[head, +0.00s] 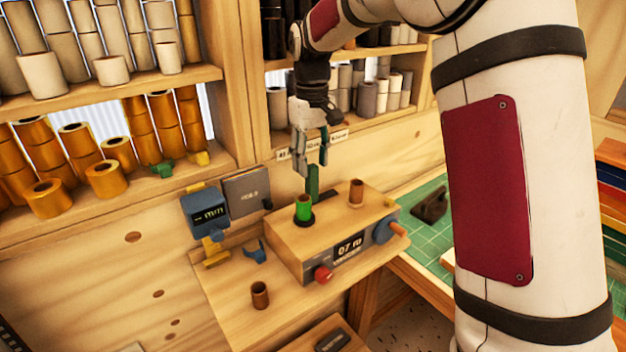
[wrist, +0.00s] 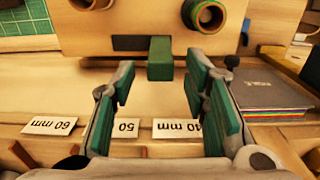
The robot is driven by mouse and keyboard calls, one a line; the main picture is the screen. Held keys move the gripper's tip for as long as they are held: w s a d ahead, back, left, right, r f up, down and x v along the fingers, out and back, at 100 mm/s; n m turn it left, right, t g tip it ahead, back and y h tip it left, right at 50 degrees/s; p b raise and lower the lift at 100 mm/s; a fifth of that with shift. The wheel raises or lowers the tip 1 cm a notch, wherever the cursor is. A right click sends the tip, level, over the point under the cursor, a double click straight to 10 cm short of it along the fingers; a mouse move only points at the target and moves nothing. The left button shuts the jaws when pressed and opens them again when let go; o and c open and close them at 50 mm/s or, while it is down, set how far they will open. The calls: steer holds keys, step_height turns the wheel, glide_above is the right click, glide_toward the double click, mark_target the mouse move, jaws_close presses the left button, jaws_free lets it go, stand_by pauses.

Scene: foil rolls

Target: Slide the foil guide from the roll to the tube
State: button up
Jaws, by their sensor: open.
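The foil guide appears to be an upright green bar (head: 313,182) at the back edge of a wooden box (head: 283,235). The green block (wrist: 160,58) also shows in the wrist view, projecting from the box edge. A green roll (head: 303,207) in a dark ring stands on the box top, left of a brown tube (head: 356,190). My gripper (head: 312,166) is open above and behind the box, just over the bar. In the wrist view its green-padded fingers (wrist: 158,82) lie either side of the bar's line, with nothing between them; the bar is beyond the tips.
A blue gauge (head: 207,212), a grey book (head: 247,190) and a loose brown core (head: 260,294) stand left. Shelves of rolls rise behind. A green mat (head: 427,245) lies right.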

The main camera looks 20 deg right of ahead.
mark_target(312, 182)
step_height(312, 182, down, 6)
steer(key=shift+f+p, duration=0.1)
steer(key=shift+p, duration=0.45)
